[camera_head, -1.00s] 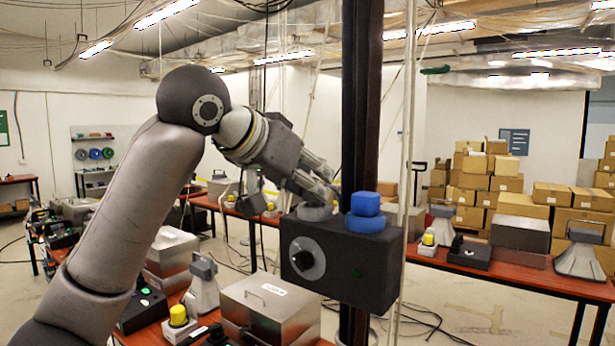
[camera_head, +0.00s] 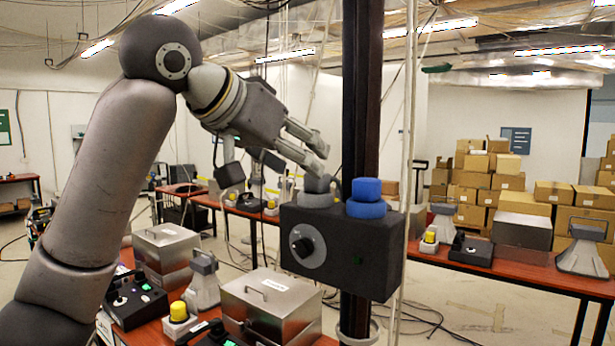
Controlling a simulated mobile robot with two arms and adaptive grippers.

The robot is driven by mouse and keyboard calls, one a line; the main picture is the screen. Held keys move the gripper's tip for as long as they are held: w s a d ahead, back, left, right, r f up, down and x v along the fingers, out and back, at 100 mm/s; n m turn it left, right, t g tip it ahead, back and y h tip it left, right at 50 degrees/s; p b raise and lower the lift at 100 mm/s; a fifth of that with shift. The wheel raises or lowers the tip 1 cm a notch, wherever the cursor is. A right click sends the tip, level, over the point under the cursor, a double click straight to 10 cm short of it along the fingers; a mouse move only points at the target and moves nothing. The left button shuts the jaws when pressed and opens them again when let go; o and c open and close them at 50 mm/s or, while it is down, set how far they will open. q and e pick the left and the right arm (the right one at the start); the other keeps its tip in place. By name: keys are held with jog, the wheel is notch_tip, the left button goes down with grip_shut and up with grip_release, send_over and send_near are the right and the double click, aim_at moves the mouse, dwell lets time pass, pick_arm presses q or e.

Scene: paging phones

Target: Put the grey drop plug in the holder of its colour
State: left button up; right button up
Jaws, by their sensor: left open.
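The grey drop plug (camera_head: 317,184) sits upright in the grey holder (camera_head: 314,200), on the left of the top of a dark box (camera_head: 340,250). The blue plug (camera_head: 366,187) sits in the blue holder (camera_head: 366,209) beside it, on the right. My left gripper (camera_head: 320,157) is open and empty. Its fingers are just above and to the left of the grey plug and seem apart from it. My right gripper is not in view.
The box is fixed to a dark upright post (camera_head: 360,100). Pale cables hang close on its right. Metal cases (camera_head: 268,300) and a yellow-topped button (camera_head: 178,311) stand on the red table below.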

pick_arm(q)
jog(key=b+v, duration=0.2)
jog(key=v, duration=0.6)
jog(key=shift+b, duration=0.35)
